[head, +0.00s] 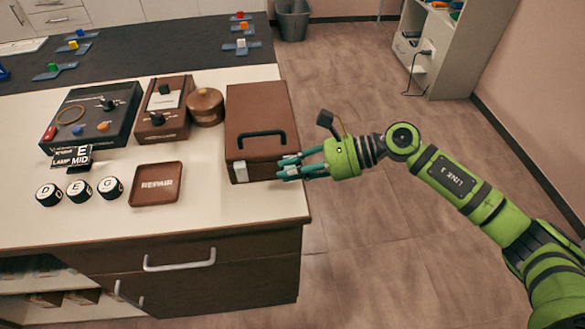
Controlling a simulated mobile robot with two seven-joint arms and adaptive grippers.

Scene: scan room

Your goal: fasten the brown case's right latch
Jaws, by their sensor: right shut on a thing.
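The brown case (258,108) lies with its lid down near the counter's right edge. A black handle (262,138) is on its lid. The case's left latch (239,172), a pale plate, shows on the front face. My right gripper (284,168) reaches in from the right. Its teal fingers are at the right end of the case's front face, shut at the right latch. The fingers hide that latch, so I cannot see its position. My left gripper is not in view.
A brown repair tray (157,196), round letter pieces (80,191), a round brown tin (206,105) and two control boxes (92,115) stand left of the case. The counter (215,215) is bare before the case. Floor lies to the right.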

